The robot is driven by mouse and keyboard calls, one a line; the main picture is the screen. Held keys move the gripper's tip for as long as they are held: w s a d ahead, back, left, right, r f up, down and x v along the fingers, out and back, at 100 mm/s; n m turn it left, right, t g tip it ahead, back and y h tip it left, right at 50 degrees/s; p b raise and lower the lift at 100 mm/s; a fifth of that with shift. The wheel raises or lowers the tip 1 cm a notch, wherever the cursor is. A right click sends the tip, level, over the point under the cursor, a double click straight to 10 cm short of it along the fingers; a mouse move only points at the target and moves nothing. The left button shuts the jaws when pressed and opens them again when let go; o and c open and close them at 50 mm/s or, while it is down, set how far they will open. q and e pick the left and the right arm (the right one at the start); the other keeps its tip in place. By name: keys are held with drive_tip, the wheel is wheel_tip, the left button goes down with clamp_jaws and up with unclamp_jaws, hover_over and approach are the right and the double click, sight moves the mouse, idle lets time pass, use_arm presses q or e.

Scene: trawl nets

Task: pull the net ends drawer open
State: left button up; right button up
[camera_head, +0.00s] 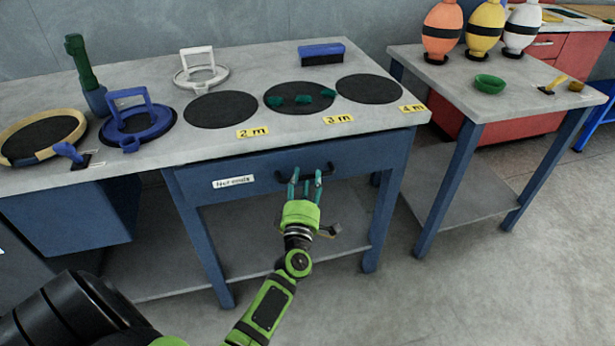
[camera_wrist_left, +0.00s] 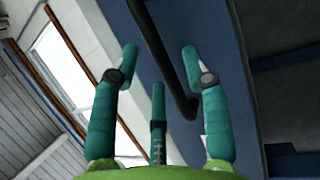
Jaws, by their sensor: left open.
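The net ends drawer (camera_head: 255,171) is a blue front under the grey worktop, with a white label reading "Net ends" (camera_head: 233,181). It looks shut. Its dark bar handle (camera_head: 281,178) sits right of the label and is partly covered by my gripper. My left gripper (camera_head: 306,178) is open, its teal fingers reaching up to the handle. In the left wrist view the black handle (camera_wrist_left: 162,50) runs between the spread fingers (camera_wrist_left: 160,62), nearer the right one. I cannot tell whether any finger touches it. My right gripper is not in view.
On the worktop (camera_head: 225,140) are dark round discs with yellow tags, a blue ring tool (camera_head: 140,120), a white ring tool (camera_head: 198,72) and a blue block (camera_head: 322,54). A side table (camera_head: 520,100) with floats and a green bowl stands right. The floor in front looks clear.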

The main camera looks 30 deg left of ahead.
use_arm(q)
drive_tip(key=shift+x, duration=1)
clamp_jaws()
drive_tip(key=shift+s+d+f, duration=0.1)
drive_tip(key=shift+d, duration=0.05)
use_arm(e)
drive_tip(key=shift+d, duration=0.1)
